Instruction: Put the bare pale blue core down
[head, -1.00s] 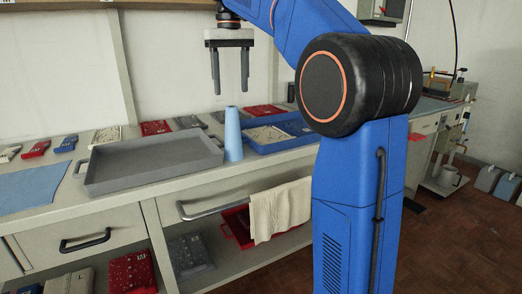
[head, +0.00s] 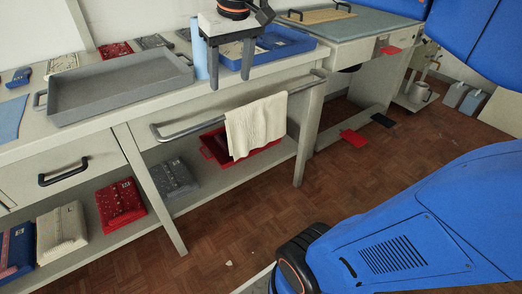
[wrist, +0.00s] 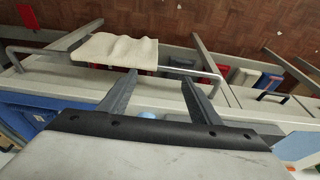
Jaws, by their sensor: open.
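The bare pale blue core (head: 199,52) stands upright on the worktop, between the grey tray and the blue tray, in the head view.
A grey tray (head: 120,108) lies left of the core and a blue tray (head: 300,44) right of it. A cream cloth (head: 257,125) hangs over the front rail. Folded knits sit on the shelf below. The floor (head: 225,235) in front is mostly clear.

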